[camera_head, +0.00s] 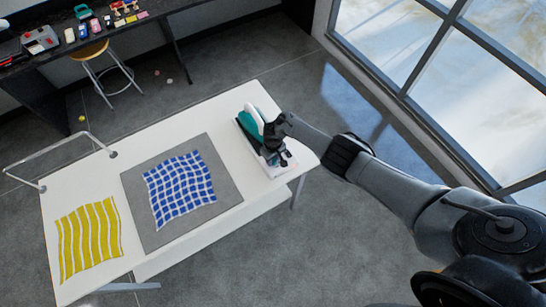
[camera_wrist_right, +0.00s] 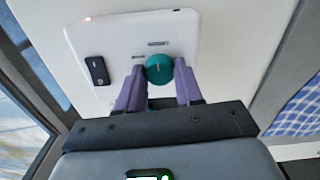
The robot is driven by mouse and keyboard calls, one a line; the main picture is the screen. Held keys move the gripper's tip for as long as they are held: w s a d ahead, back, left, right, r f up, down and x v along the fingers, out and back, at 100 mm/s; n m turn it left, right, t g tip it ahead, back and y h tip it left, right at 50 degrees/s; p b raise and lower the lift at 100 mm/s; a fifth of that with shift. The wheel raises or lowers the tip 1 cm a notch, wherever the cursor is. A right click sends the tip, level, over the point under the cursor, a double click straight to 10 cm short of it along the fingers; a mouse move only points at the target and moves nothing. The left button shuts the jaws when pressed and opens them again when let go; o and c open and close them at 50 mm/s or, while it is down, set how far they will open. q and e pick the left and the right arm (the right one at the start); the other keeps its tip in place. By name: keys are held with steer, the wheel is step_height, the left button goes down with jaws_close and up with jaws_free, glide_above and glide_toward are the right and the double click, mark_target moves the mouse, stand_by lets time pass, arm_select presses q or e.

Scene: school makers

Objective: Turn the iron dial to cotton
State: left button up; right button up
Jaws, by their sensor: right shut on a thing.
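The iron (camera_head: 248,121), teal and white, stands at the right end of the white ironing table on a white base (camera_head: 276,166). In the right wrist view the white panel (camera_wrist_right: 100,35) carries a round teal dial (camera_wrist_right: 158,69) with a thin light mark pointing roughly up. Small grey labels sit around the dial, too small to read. My right gripper (camera_head: 277,130) is at the iron; in the wrist view its two fingers (camera_wrist_right: 159,76) are closed on both sides of the dial. My left gripper is not in view.
A black switch (camera_wrist_right: 97,70) lies left of the dial. A blue checked cloth (camera_head: 180,188) rests on a grey mat (camera_head: 136,190), and a yellow striped cloth (camera_head: 89,239) lies at the left. A wire rail (camera_head: 62,147) rises from the table's left edge.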

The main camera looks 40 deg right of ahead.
steer(key=shift+m, duration=0.6)
steer(key=o, duration=1)
steer(key=shift+o, duration=0.2)
step_height(320, 180, up, 11)
steer(key=p, duration=0.5)
steer(key=shift+f, duration=0.15)
